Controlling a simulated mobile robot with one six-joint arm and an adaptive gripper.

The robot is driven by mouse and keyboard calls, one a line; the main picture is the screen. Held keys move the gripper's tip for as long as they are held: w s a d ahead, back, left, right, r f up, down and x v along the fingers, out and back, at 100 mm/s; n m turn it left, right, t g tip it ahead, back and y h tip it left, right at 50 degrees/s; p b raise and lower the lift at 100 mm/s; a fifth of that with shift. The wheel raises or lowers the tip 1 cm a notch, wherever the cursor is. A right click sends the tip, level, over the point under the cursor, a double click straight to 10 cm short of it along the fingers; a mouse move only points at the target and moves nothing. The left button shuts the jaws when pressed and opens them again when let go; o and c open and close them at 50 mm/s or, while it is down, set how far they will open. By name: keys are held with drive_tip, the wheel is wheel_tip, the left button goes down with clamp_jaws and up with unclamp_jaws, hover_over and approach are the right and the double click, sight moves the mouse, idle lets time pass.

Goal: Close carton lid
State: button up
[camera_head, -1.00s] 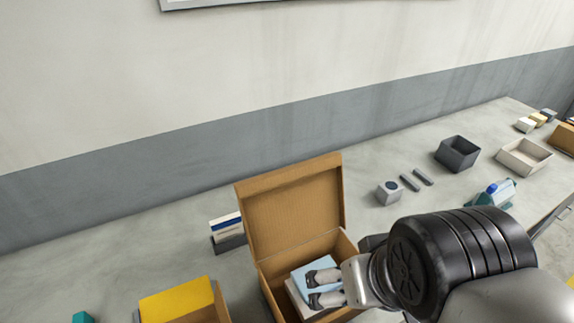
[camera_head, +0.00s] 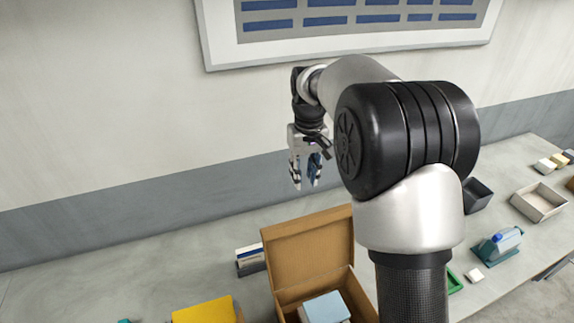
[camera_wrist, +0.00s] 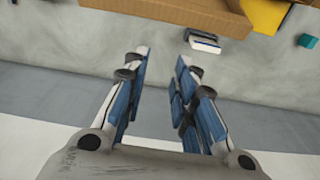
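The brown carton (camera_head: 364,303) stands on the table with its lid (camera_head: 308,251) raised upright on the wall side. A light blue item (camera_head: 326,307) lies inside it. My gripper (camera_head: 304,185) hangs above and behind the lid, near the wall, with its fingers pointing down. Its two fingers are apart with nothing between them. In the wrist view my gripper (camera_wrist: 166,60) also shows spread, blue-padded fingers, with the brown lid (camera_wrist: 170,18) at the top edge. The carton's right side is partly hidden by my arm in the head view.
A yellow-topped box (camera_head: 205,312) stands left of the carton. A small blue and white item in a holder (camera_head: 250,259) is behind it. To the right are a dark bin (camera_head: 476,194), a pale tray (camera_head: 538,203) and a teal holder with a bottle (camera_head: 498,246). The wall is close behind.

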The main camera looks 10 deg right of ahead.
drive_tip(key=w+f, duration=0.1)
drive_tip(key=w+f+p, duration=0.1)
drive_tip(key=shift+w+a, duration=0.35)
drive_tip(key=shift+c, duration=1.3)
drive_tip(key=shift+w+a+f+g, duration=0.1)
drive_tip(key=shift+w+f+g, duration=0.15)
drive_tip(key=shift+f, duration=0.3)
clamp_jaws()
drive_tip(key=s+f, duration=0.3)
drive_tip(key=f, duration=0.5)
drive_tip(key=shift+s+d+p, duration=0.3)
drive_tip(key=shift+d, duration=0.1)
drive_tip(key=shift+s+f, duration=0.1)
